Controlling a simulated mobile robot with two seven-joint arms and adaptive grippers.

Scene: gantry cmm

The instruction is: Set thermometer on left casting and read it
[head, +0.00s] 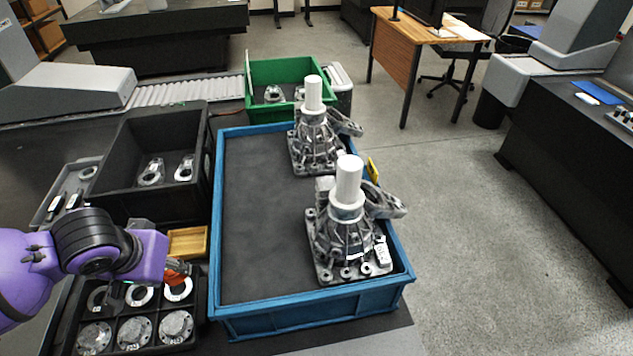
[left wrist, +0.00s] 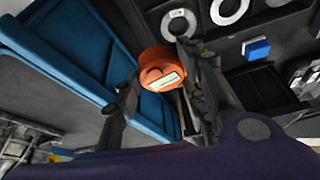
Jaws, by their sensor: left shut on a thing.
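My left gripper (head: 180,268) is at the lower left of the head view, over the black compartment tray and left of the blue crate. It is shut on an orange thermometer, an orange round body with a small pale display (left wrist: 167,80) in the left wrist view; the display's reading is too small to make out. The thermometer shows partly in the head view (head: 176,278). Two grey metal castings with white cylinders on top stand upright in the blue crate: a farther one (head: 314,148) slightly to the left, and a nearer one (head: 340,245). My right gripper is out of view.
The blue crate (head: 310,310) has a bare dark floor on its left side. The black compartment tray (head: 68,338) holds several rings and discs. A black bin (head: 130,200) with metal parts, a wooden tray (head: 188,243) and a green crate (head: 290,72) stand around it.

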